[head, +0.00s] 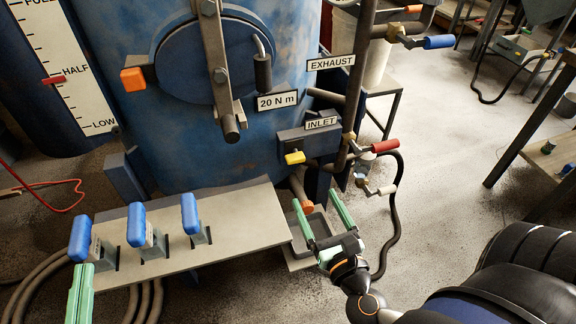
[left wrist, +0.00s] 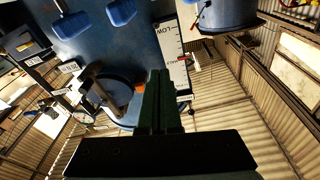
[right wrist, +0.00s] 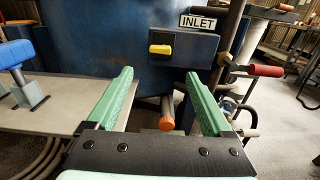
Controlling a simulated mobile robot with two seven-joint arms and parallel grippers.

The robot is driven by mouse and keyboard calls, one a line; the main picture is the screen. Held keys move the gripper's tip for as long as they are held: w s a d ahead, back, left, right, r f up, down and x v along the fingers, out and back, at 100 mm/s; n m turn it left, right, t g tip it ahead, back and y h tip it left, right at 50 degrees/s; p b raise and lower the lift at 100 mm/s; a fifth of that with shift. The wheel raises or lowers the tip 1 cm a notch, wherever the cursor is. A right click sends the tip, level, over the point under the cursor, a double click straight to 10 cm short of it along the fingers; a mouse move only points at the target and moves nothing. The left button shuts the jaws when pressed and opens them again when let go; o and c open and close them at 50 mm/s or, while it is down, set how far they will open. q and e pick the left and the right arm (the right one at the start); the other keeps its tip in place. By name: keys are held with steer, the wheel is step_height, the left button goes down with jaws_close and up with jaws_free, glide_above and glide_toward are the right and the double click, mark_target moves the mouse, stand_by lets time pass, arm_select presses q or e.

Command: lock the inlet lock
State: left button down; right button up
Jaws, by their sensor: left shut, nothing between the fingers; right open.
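The INLET label (head: 321,123) is on a dark blue box (head: 300,138) on the blue pot. A yellow knob (head: 295,158) sticks out of the box's front; it also shows in the right wrist view (right wrist: 160,50). A red valve handle (head: 385,146) is on the pipe just right of the box. My right gripper (head: 320,212) is open and empty, below and in front of the box, with its fingers pointing toward the pot. It also shows in the right wrist view (right wrist: 158,76). My left gripper (head: 81,290) is shut and empty at the lower left, near the shelf's left end.
A grey shelf (head: 245,225) carries blue-handled levers (head: 137,224) in front of the pot. An orange-tipped pipe (head: 306,206) and a white-tipped handle (head: 387,190) are near my right gripper. A black hose (head: 396,215) curves down to its right. Open floor lies further right.

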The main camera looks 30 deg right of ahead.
mark_target(297, 162)
steer(key=p+x, duration=0.1)
steer(key=x, duration=1)
steer(key=shift+w+r, duration=0.1)
steer(key=shift+w, duration=0.1)
arm_select(q)
steer(key=shift+a+f+n+g+y, duration=0.1)
steer(key=shift+f+n+g+y, duration=0.3)
steer(key=shift+f, duration=1)
steer(key=shift+a+f+n+g+y, duration=0.15)
steer(key=shift+f+g, duration=0.45)
steer(key=shift+f, duration=0.8)
arm_select(e)
steer(key=shift+w+d, duration=0.1)
steer(key=shift+w, duration=0.45)
arm_select(q)
steer(key=shift+d, duration=0.1)
arm_select(e)
steer(key=shift+c, duration=0.3)
jaws_close()
